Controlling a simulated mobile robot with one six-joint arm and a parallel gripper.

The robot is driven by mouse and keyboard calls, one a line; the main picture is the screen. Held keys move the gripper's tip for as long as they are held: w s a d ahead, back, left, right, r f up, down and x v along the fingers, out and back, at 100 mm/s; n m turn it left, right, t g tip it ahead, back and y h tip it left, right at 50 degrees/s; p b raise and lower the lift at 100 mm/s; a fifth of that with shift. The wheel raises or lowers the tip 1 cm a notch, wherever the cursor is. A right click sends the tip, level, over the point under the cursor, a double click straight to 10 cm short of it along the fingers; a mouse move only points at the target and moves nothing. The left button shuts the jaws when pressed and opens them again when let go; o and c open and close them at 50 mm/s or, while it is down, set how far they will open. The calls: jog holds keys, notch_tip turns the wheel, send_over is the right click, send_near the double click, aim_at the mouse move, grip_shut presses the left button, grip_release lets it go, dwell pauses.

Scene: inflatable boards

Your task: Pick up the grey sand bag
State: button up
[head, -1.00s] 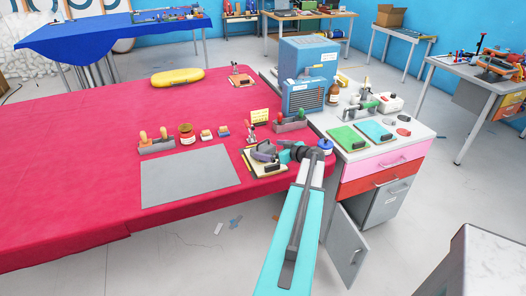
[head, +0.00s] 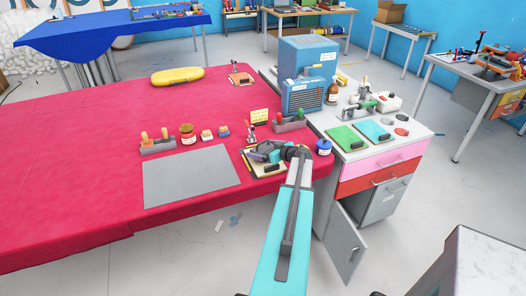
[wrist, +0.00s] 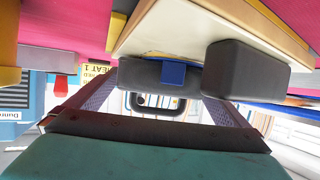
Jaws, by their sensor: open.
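The grey sand bag (head: 257,156) seems to be the small grey shape on the cream, yellow-edged board at the red table's right end. My arm partly hides it in the head view. My gripper (head: 274,153) is right beside it, low over the board, and open. In the wrist view, two dark grey blocky shapes (wrist: 245,68) lie beyond the gripper against the cream board (wrist: 215,25). One has a blue tab (wrist: 173,73). I cannot tell for certain which of these is the bag, or whether the fingers touch it.
A blue jar (head: 323,147) stands just right of my gripper. A flat grey mat (head: 191,177) lies to the left. The white-topped cabinet (head: 412,137) adjoins at right, its lower door open.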

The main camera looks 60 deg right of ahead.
aim_at(263, 142)
jog(key=c, duration=1.5)
jog(key=shift+r, duration=0.2)
jog(key=shift+r+b, duration=1.9)
jog(key=shift+r, duration=2.95)
